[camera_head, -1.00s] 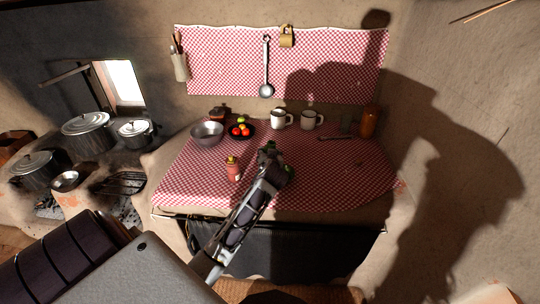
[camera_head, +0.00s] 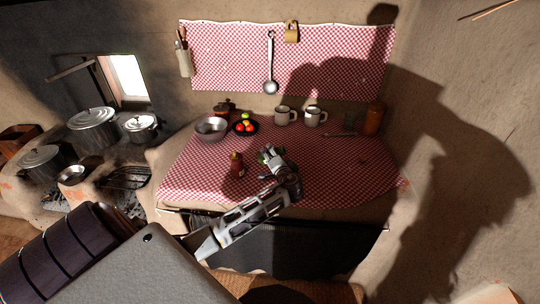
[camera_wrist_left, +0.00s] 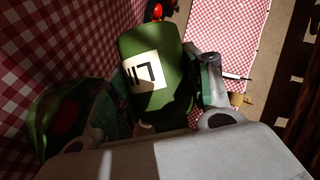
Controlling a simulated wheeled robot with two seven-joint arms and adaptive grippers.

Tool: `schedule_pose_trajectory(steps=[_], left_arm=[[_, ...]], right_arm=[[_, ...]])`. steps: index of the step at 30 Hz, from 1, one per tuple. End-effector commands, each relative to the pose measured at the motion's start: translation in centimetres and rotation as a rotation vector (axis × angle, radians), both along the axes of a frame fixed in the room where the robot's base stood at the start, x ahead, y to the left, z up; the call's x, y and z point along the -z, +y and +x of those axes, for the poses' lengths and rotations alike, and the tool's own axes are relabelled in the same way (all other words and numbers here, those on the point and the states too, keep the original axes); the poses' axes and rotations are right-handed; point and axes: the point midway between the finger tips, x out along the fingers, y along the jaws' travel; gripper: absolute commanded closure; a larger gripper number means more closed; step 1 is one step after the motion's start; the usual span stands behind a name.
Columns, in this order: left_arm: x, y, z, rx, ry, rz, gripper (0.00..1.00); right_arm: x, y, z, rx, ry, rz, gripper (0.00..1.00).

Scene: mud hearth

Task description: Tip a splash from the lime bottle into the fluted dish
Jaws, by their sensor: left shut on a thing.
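My left gripper (camera_head: 268,157) is shut on the green lime bottle (camera_wrist_left: 172,95), whose white label shows dark letters in the left wrist view. In the head view only a little green shows at the jaws, over the checked tabletop. A dark green rounded thing (camera_wrist_left: 65,115) with a red patch is beside the bottle in the left wrist view; I cannot tell whether it is the fluted dish. No flutes can be made out on any dish. I see no liquid leaving the bottle. My right gripper is not in view.
A red bottle (camera_head: 237,165) stands just left of my gripper. Behind are a metal bowl (camera_head: 211,130), a dark plate (camera_head: 255,133) of red fruit, two mugs (camera_head: 285,116) and an orange-brown bottle (camera_head: 373,118). The right part of the checked cloth (camera_head: 345,170) is mostly clear.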

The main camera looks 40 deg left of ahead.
Motion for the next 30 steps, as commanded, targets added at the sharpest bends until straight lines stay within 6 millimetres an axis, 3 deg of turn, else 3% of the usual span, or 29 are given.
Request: schedule_pose_trajectory(steps=[21,30], left_arm=[[-1.4,-0.4,0.3,0.000,0.330,0.472,0.77],[-1.9,-0.4,0.3,0.000,0.418,0.599,0.77]], right_arm=[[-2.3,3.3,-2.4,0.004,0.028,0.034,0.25],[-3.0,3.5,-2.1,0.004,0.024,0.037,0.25]])
